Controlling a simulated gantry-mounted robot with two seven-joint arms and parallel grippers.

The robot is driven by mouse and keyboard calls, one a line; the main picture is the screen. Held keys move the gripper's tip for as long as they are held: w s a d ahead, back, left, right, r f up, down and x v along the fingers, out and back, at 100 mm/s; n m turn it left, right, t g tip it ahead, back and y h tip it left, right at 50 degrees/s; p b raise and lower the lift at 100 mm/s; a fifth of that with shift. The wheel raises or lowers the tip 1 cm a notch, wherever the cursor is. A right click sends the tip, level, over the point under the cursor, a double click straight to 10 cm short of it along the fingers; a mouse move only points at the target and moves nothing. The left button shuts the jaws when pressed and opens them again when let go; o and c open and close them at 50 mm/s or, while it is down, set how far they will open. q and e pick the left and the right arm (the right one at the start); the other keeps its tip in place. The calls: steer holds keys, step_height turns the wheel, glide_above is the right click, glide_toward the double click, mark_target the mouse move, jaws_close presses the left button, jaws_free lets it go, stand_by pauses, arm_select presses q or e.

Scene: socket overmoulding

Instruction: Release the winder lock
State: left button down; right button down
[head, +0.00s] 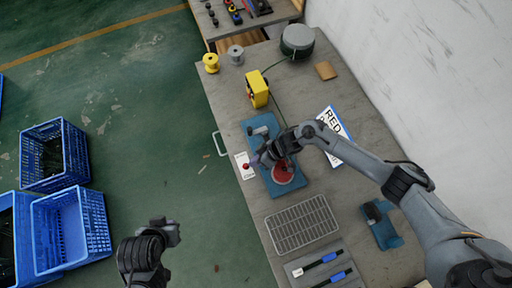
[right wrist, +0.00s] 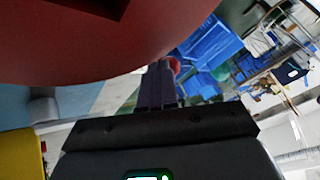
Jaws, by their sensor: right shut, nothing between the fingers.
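The winder is a blue plate (head: 258,127) with a red disc (head: 284,178) on it, in the middle of the bench. My right gripper (head: 258,160) is over the plate, at the left of the disc, fingers shut. A small red knob (head: 246,166) shows just beyond its fingertips; I cannot tell if they touch. In the right wrist view the shut fingers (right wrist: 158,85) lie under a large dark red surface (right wrist: 120,35), with a red round end (right wrist: 174,66) beside the tips. My left gripper (head: 170,233) is off the bench over the floor; its fingers are unclear.
A yellow device (head: 257,89) stands behind the plate, with a green cable spool (head: 297,40) beyond. A wire tray (head: 302,225) lies in front. A blue fixture (head: 381,225) stands at the right under my right arm. Blue crates (head: 72,222) stand on the floor at left.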

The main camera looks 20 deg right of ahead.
steer(key=shift+w+a+r+p, duration=0.1)
steer(key=shift+r+p, duration=0.25)
steer(key=shift+r, duration=0.3)
